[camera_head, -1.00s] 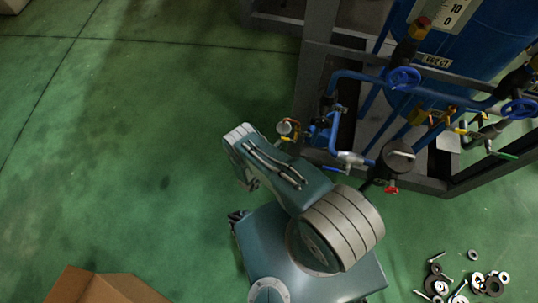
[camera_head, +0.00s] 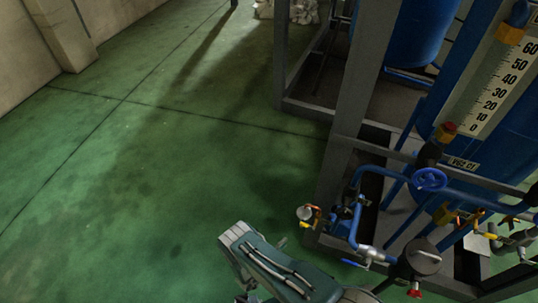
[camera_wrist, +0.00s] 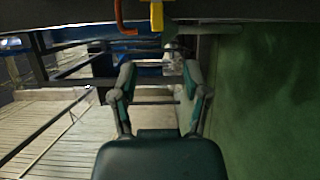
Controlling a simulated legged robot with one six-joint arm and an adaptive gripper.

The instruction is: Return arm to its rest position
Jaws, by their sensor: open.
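My arm (camera_head: 265,266) shows at the bottom edge of the head view, to the left of the pipework; its lower part is cut off by the frame. I cannot make out my gripper in the head view. In the wrist view my gripper (camera_wrist: 158,82) has its two fingers apart with nothing between them. Beyond the fingers are a dark frame and blue parts, blurred and too dark to tell well.
A grey steel frame (camera_head: 346,115) stands to the right, carrying blue tanks. A blue valve wheel (camera_head: 430,180) and blue pipes stick out close to my arm. Green floor (camera_head: 150,190) is clear to the left, up to a wall pillar (camera_head: 62,35).

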